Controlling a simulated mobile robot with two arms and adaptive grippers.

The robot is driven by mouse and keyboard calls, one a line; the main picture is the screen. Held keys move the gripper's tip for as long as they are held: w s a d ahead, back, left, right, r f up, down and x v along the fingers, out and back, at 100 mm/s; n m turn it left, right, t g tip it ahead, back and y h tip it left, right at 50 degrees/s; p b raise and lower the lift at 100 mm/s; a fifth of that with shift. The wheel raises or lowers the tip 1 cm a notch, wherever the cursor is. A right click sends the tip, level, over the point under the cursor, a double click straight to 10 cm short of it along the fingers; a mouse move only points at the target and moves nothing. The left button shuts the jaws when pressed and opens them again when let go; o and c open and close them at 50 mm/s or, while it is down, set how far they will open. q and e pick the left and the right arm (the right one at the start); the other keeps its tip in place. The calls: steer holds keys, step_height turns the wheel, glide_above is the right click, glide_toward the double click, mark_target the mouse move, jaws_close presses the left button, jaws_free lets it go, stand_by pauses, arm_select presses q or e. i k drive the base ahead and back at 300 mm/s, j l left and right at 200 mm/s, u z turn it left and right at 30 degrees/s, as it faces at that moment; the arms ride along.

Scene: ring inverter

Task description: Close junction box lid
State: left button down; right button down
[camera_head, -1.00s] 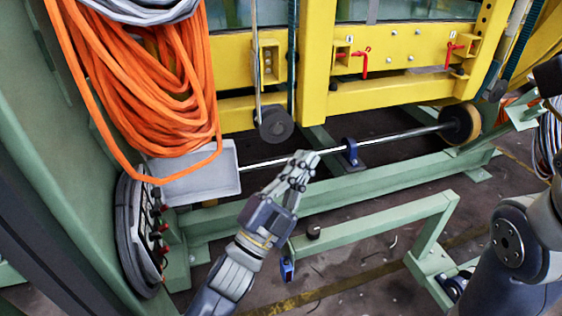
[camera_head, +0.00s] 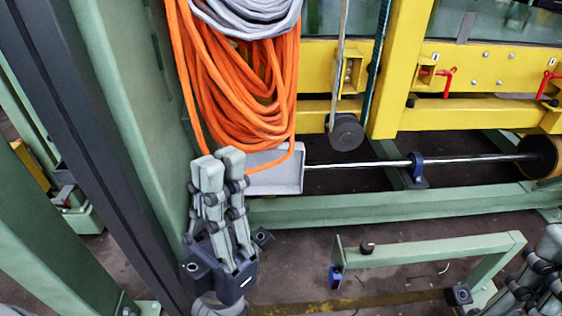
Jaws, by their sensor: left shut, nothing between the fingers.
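My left gripper (camera_head: 220,163) points upward at the lower left, beside the green post, with its fingers together and nothing seen between them. A grey box-like housing (camera_head: 276,182), which may be the junction box, is just right of the fingertips, below the orange cables. The gripper overlaps its left side in the picture; I cannot tell whether they touch. I cannot make out a separate lid or whether it is open. My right gripper (camera_head: 541,275) is partly in view at the lower right corner, cut off by the edge; its opening is unclear.
Orange cables (camera_head: 240,90) hang above the grey housing. A green post (camera_head: 135,110) stands at left. A metal shaft (camera_head: 365,164) runs right from the housing, below a yellow frame (camera_head: 455,108). A low green rail (camera_head: 430,248) stands in front; dark floor shows around it.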

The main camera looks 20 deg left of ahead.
mark_target(287, 177)
steer(key=i+l+u, duration=0.1)
steer(key=u, duration=0.35)
steer(key=i+l+u, duration=0.1)
steer(key=u, duration=0.35)
steer(key=l+u, duration=0.15)
steer(key=u, duration=0.35)
steer(key=i+l+u, duration=0.1)
steer(key=u, duration=0.35)
steer(key=l, duration=0.65)
steer(key=i+l, duration=0.1)
steer(key=l, duration=0.55)
steer(key=i+j+u, duration=0.05)
